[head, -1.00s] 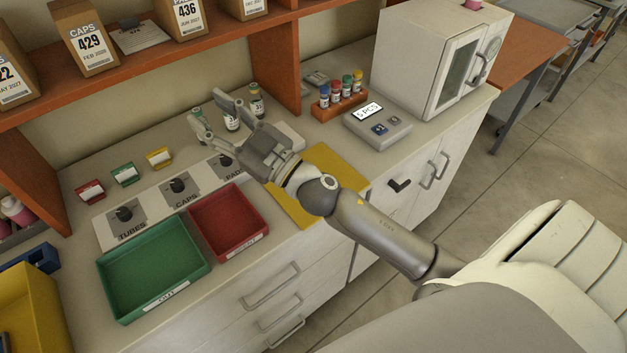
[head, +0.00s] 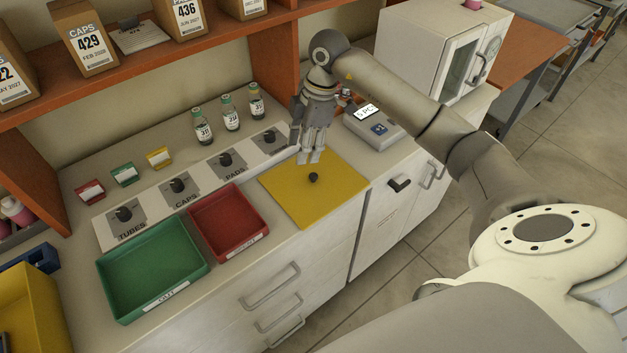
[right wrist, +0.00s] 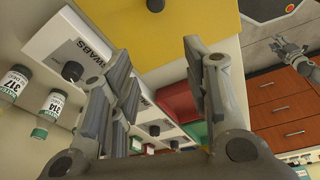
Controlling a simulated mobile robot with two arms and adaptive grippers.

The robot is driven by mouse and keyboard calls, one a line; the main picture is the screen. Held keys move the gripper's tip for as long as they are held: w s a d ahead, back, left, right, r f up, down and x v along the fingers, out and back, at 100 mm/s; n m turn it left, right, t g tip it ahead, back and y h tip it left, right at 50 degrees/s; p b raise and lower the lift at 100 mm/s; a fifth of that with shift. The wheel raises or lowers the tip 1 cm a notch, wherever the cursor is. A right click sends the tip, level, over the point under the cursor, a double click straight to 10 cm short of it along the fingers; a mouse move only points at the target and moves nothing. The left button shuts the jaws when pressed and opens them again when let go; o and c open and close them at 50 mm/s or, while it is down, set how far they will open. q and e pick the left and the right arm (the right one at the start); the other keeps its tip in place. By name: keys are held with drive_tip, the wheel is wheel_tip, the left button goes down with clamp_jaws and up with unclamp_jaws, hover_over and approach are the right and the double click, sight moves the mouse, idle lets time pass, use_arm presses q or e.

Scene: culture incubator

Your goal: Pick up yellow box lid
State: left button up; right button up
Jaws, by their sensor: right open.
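The yellow lid (head: 335,205) is a flat square with a small black knob (head: 313,177), set in the counter top near its front edge. In the right wrist view the yellow surface (right wrist: 170,35) fills the top, with the knob (right wrist: 155,5) at the upper edge. My right gripper (head: 310,158) points down just behind and above the knob, apart from it. Its fingers (right wrist: 155,95) are spread with nothing between them. A second gripper (right wrist: 287,46), which looks like my left one, shows small at the right of the right wrist view; its opening is unclear.
A red tray (head: 263,233) and a green tray (head: 107,260) stand left of the lid. A scale (head: 398,138) stands right of my gripper.

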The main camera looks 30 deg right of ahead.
drive_tip(key=d, duration=0.2)
drive_tip(key=m+h+p, duration=0.1)
hover_over(313, 175)
drive_tip(key=f, duration=0.5)
drive_tip(key=shift+d, duration=0.25)
wheel_tip(313, 175, down, 4)
drive_tip(key=shift+s+f+p, duration=0.1)
drive_tip(key=shift+s+p, duration=0.05)
drive_tip(key=shift+p, duration=0.85)
drive_tip(key=shift+a+f, duration=0.1)
drive_tip(key=shift+f, duration=0.45)
clamp_jaws()
